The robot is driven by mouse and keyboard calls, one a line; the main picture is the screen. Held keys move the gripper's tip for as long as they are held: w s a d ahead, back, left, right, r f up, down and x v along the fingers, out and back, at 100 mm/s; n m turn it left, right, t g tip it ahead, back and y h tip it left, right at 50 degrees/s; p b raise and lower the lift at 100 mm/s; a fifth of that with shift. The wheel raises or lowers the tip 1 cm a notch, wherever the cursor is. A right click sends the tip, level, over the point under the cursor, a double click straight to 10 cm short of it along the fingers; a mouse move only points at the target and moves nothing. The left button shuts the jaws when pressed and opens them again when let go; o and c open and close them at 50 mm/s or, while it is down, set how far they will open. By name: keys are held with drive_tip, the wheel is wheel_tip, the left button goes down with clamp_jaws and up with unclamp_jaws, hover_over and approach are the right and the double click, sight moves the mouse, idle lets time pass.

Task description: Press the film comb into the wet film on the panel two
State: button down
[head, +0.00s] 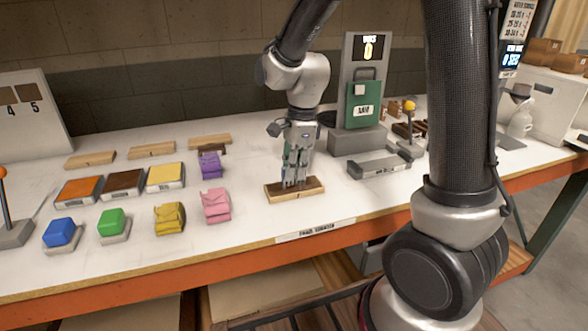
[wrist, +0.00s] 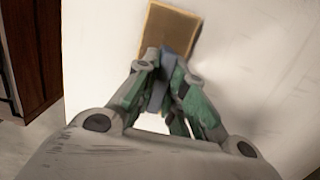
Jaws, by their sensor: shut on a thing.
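My gripper (head: 297,183) is shut on a small blue-grey piece, which looks like the film comb (wrist: 166,65), and points down over a wooden panel (head: 312,193) with a brown face. The panel lies flat near the table's front edge. In the wrist view the panel (wrist: 171,30) shows as a brown rectangle with a paler rim, and the comb's far end overlaps its near edge. My fingers hide most of the comb in the head view. I cannot tell whether the comb touches the brown film. No number is readable on this panel.
Several pale wooden panels (head: 152,150) lie behind orange, brown and yellow blocks (head: 124,184). Blue, green, yellow and pink items stand left of my gripper, and a purple one (head: 211,165) behind. A grey-green station (head: 362,105) and a grey bar fixture (head: 379,165) stand right.

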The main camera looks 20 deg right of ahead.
drive_tip(key=shift+r, duration=3.45)
drive_tip(key=shift+a, duration=0.1)
